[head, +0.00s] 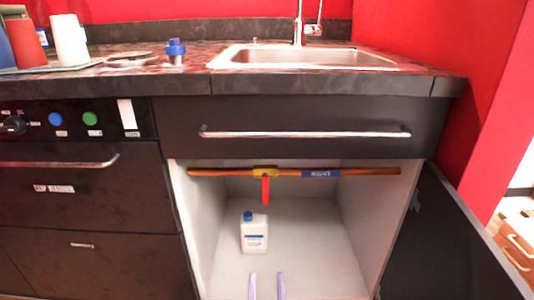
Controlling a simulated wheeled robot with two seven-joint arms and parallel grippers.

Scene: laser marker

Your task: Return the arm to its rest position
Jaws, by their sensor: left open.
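My left gripper (267,284) shows only as two pale purple fingertips at the bottom edge of the head view. They stand apart with nothing between them. They appear in front of the open cabinet (340,270) under the sink, below the white bottle in the picture. The rest of the left arm is out of view. My right gripper is not in view.
A white bottle with a blue cap (254,235) stands inside the cabinet. Above it runs an orange pipe (220,173) with a red valve handle (266,190) hanging down. The cabinet door (440,240) is open at right. The counter edge (300,85) overhangs above.

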